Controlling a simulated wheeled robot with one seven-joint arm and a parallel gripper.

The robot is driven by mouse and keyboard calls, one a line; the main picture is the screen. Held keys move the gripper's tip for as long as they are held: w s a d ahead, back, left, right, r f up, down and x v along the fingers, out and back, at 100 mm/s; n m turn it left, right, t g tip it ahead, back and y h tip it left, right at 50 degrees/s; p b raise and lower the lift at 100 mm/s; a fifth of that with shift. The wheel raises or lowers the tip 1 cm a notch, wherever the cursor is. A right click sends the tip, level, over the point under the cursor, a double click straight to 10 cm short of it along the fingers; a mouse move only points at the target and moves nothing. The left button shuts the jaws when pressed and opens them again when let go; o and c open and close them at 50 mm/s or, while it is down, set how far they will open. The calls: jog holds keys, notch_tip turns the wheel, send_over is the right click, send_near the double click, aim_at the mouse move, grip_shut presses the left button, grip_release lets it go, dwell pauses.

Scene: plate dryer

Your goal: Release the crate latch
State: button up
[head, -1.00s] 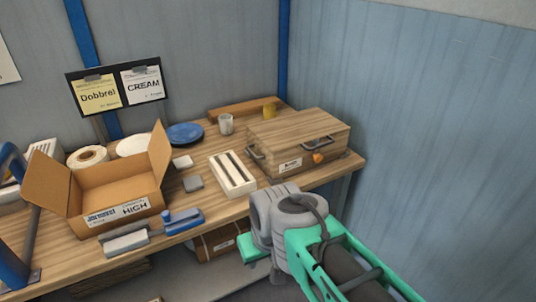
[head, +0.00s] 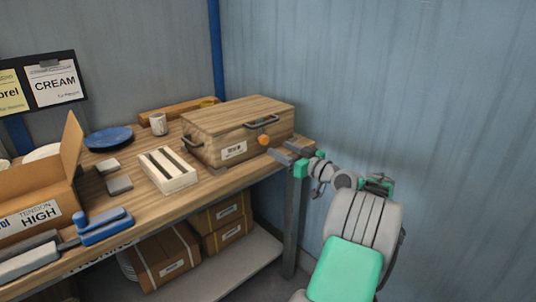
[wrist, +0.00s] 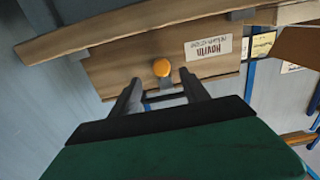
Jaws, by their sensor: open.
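The wooden crate (head: 215,135) stands shut at the right end of the bench, with a dark handle (head: 261,124) on its front. The latch shows as an orange knob (head: 263,140) just below that handle. In the wrist view the knob (wrist: 161,67) lies just past and between the fingertips, on the crate front (wrist: 120,72). My gripper (head: 283,155) is open and empty, right of and close to the knob. A dark bar, seemingly the handle, crosses between the fingers in the wrist view (wrist: 160,84). I cannot tell whether the fingers touch anything.
A white slotted box (head: 168,171) stands left of the crate, with a cup (head: 158,123) and blue plate (head: 108,138) behind. An open cardboard box (head: 35,205) is at the left. Cartons (head: 165,258) sit under the bench. A wall closes the right side.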

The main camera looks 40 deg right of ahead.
aim_at(266, 141)
jog(key=w, duration=0.7)
jog(key=shift+w+a+r, duration=0.1)
jog(key=shift+a, duration=0.1)
grip_shut()
